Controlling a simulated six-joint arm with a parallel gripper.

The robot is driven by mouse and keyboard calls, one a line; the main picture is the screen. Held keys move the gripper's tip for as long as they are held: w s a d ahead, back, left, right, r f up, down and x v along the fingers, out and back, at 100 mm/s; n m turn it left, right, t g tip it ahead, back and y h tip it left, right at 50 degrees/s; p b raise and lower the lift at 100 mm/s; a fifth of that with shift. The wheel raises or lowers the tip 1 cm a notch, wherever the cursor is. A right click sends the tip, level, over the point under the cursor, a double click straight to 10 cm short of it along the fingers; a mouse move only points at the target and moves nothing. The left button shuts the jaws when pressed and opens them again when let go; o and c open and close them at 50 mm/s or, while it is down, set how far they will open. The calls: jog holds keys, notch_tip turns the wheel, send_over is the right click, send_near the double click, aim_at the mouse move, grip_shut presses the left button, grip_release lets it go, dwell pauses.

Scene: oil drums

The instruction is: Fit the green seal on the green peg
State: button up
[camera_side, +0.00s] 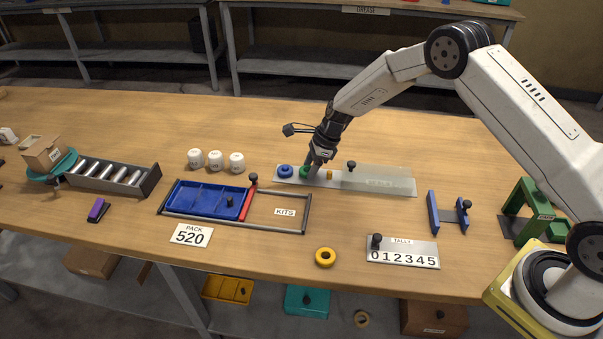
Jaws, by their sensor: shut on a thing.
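My gripper (313,165) is pointed down over the left part of a pale grey strip (343,187). It is shut on the green seal (304,172), which shows just left of the fingers at the strip. The green peg cannot be made out, and the fingers and seal cover that spot. I cannot tell whether the seal is around the peg or above it. A blue seal (285,171) sits on the strip to the left. A small yellow peg (330,175) stands bare, close to the right of the fingers.
A clear cover (385,179) with a black knob (351,166) lies over the strip's right part. A yellow seal (325,257) lies near the front edge. Three white cups (215,160), a blue tray (204,200) and a tally board (403,252) stand around. The table behind the strip is clear.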

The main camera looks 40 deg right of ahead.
jog(key=shift+f, duration=0.3)
dwell(0.5)
jog(key=o, duration=1.3)
jog(key=shift+r, duration=0.25)
jog(key=shift+r, duration=2.55)
jog(key=shift+r, duration=0.1)
